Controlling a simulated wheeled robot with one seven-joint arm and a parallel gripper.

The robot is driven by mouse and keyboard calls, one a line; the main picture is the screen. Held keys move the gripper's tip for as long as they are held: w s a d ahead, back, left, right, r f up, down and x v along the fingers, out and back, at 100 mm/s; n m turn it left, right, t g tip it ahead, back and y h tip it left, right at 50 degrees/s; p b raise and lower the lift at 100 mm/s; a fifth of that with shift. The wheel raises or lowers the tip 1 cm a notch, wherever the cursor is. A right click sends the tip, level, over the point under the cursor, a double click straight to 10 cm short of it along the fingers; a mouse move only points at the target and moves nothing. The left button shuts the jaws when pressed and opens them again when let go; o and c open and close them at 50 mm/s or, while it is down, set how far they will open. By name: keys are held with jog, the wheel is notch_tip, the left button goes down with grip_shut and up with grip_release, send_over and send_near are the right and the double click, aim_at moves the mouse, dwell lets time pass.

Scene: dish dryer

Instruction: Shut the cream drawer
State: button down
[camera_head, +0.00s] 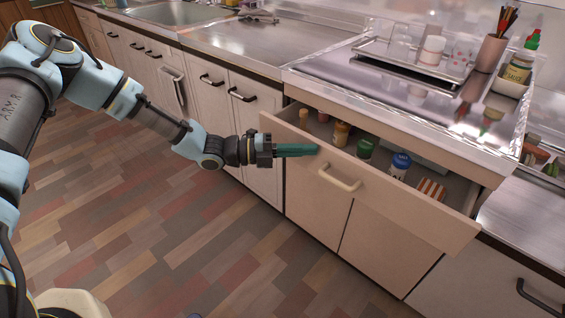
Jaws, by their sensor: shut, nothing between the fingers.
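The cream drawer (400,207) is pulled out from under the counter at the right, with its front facing the open floor. A pale bar handle (340,178) sits on its front, left of the middle. Several small jars and bottles stand inside, among them a blue-lidded jar (400,163) and a green-lidded one (364,150). My gripper (312,149) is shut and empty. In the picture its green fingers overlap the upper left part of the drawer front, above and left of the handle. I cannot tell whether the fingertips touch the front.
Above the drawer, the counter holds a metal tray (410,66), a pencil cup (489,53) and bottles. Shut cabinets with dark handles (242,95) stand to the left. The wood floor (200,235) in front is clear.

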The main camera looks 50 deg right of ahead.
jog(key=d+b, duration=0.1)
jog(key=d, duration=1)
jog(key=shift+b, duration=0.35)
jog(key=shift+d, duration=0.55)
jog(key=shift+w+d+r, duration=0.1)
jog(key=shift+d, duration=0.15)
jog(key=shift+r, duration=0.1)
